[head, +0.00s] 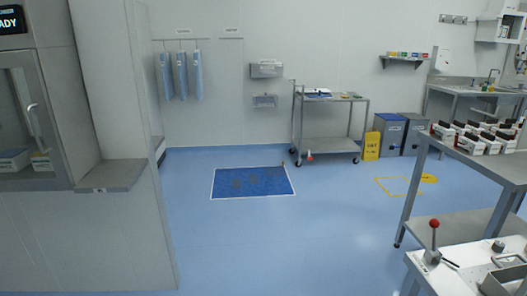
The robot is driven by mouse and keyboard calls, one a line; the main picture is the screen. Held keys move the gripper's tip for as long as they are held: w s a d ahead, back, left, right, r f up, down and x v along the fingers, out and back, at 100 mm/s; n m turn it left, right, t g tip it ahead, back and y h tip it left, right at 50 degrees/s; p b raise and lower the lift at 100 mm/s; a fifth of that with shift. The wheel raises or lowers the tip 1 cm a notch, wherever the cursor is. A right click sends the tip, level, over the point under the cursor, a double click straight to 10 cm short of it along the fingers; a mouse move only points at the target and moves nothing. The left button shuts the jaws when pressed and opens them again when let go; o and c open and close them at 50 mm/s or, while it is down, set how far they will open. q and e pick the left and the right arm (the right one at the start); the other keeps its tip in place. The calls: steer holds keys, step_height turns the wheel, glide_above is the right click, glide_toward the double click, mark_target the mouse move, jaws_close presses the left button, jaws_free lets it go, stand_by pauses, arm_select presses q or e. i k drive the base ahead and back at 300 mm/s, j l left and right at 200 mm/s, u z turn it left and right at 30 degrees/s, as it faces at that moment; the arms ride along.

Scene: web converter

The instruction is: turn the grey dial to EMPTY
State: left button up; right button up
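A small grey knob (498,246) sits on a pale bench top (462,252) at the lower right of the head view. It may be the grey dial, but I cannot tell at this size. No EMPTY marking can be read on or around it. A lever with a red ball (434,224) stands upright on the same bench, left of the knob. A grey metal box-like part (505,280) lies in front of the knob, cut off by the picture edge. Neither of my grippers is in view.
A cabinet (50,120) fills the left. The blue floor (270,245) between is clear, with a blue mat (252,183).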

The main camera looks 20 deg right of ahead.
mark_target(498, 247)
steer(key=i+z, duration=0.45)
steer(key=i, duration=0.65)
steer(key=i+z, duration=0.25)
steer(key=i, duration=0.3)
steer(key=i+j+z, duration=0.25)
steer(key=i, duration=0.3)
steer(key=i+z, duration=0.35)
steer(key=i+j+z, duration=0.15)
steer(key=i+z, duration=0.15)
steer(key=i, duration=0.25)
steer(key=z, duration=2.6)
